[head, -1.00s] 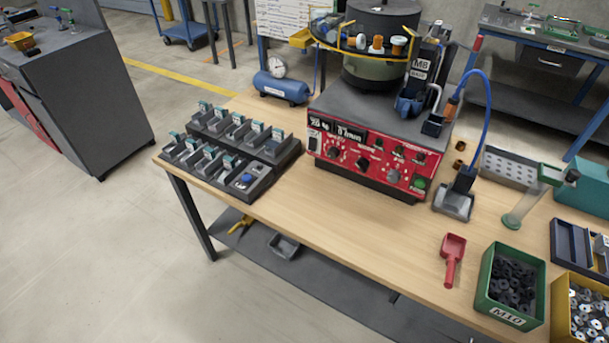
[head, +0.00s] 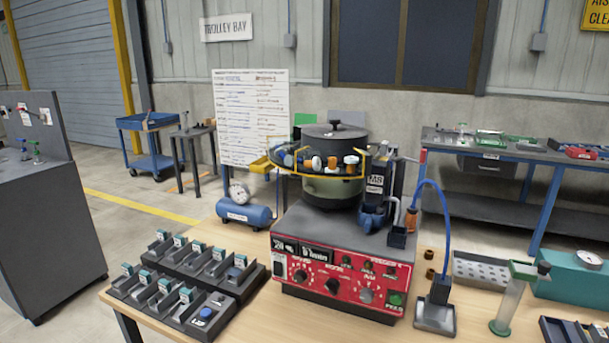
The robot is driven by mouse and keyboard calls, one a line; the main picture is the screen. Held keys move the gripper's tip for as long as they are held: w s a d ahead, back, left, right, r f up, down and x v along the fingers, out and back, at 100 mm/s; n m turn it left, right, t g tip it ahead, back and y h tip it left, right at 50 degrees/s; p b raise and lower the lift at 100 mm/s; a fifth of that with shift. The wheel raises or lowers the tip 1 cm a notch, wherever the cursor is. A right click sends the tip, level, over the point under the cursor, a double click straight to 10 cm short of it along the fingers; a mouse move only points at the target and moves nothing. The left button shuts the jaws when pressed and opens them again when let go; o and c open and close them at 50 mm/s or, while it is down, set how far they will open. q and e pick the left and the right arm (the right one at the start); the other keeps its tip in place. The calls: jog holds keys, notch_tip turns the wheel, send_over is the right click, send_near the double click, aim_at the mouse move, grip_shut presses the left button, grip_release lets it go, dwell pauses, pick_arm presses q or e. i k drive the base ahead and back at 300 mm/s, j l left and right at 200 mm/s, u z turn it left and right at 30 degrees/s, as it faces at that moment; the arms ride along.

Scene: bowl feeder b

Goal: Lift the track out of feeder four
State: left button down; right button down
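A bowl feeder stands on the wooden table, with a red control box (head: 335,282) below and a dark round bowl (head: 334,140) with a lidded, pot-like top. A yellow-edged track (head: 318,174) curves around the front of the bowl and carries several orange, white and blue parts. A dark upright unit marked M8 (head: 376,185) stands at the bowl's right side. A feeder number is printed on the box but is too small to read surely. Neither of my grippers is in view.
Black racks of small bins (head: 186,278) stand at the table's left. A blue air tank (head: 244,215) with a gauge sits behind them. A blue hose (head: 441,205) arches to a grey stand on the right. A clear cylinder (head: 509,300) stands farther right. Bare wood (head: 240,325) shows in front.

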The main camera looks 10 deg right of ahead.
aim_at(382, 154)
jog(key=i+j, duration=0.75)
jog(key=i+j+z, duration=0.15)
jog(key=z, duration=1.25)
